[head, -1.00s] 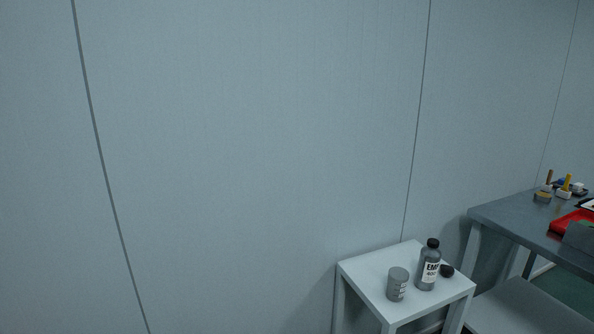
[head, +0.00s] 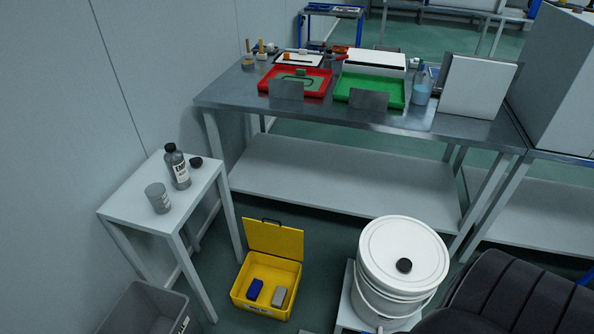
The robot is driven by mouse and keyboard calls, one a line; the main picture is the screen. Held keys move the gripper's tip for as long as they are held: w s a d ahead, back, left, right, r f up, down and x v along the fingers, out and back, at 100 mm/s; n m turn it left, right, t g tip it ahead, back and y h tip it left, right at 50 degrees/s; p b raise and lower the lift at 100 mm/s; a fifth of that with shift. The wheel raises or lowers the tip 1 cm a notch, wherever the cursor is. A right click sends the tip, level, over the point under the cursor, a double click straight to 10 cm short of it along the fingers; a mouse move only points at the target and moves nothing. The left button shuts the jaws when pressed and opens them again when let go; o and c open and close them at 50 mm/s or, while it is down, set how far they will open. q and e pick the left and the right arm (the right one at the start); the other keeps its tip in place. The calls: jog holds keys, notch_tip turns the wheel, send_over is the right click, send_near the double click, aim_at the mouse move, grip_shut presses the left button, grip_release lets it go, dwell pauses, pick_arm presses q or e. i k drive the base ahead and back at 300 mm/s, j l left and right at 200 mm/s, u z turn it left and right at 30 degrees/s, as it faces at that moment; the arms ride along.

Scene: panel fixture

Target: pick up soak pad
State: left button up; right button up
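I cannot tell for certain which thing is the soak pad. An open yellow box (head: 277,307) on the floor holds a blue block (head: 254,290) and a grey block (head: 279,297), lying side by side. Neither of my grippers is in view.
A small white table (head: 190,203) at left bears a labelled bottle (head: 179,169), a grey cup (head: 158,199) and a black cap (head: 196,163). A lidded white bucket (head: 385,240) stands right of the yellow box. A grey bin (head: 140,312) is at lower left.

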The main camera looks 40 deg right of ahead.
aim_at(281, 292)
jog(key=z, duration=1)
